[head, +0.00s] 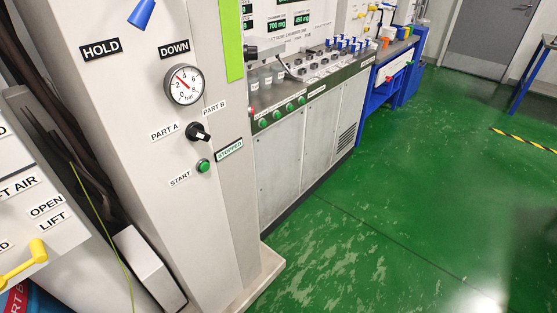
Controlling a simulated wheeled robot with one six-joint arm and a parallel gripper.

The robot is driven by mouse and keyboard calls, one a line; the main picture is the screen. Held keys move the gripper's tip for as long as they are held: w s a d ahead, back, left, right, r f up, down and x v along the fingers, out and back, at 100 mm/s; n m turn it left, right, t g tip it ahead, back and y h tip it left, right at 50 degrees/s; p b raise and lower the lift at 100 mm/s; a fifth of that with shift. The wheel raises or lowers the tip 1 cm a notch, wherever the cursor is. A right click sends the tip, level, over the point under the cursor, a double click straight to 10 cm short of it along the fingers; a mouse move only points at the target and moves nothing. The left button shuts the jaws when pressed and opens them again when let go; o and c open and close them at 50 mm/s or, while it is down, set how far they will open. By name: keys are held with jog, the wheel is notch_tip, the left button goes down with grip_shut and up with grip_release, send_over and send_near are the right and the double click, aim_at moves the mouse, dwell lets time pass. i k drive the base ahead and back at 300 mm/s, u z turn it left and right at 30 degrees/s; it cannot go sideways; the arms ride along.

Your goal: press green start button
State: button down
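The green start button (203,166) is a small round button on the front face of a tall light-grey column (215,220). A START label (180,179) is at its lower left, and a green-lettered STOPPED sign (230,150) is at its upper right. Above the button is a black selector knob (199,132) between the labels PART A and PART B. Higher up is a round pressure gauge (184,85) marked in bar. My gripper is not in the head view, and nothing touches the button.
A blue lever (142,13) sits at the column's top. At left, a panel has a yellow handle (24,262). Behind the column, a grey cabinet (305,145) carries several green buttons. The green floor (400,220) at right is clear.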

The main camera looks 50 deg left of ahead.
aim_at(204, 167)
jog(key=z, duration=0.15)
jog(key=k, duration=0.9)
jog(key=u, duration=1.8)
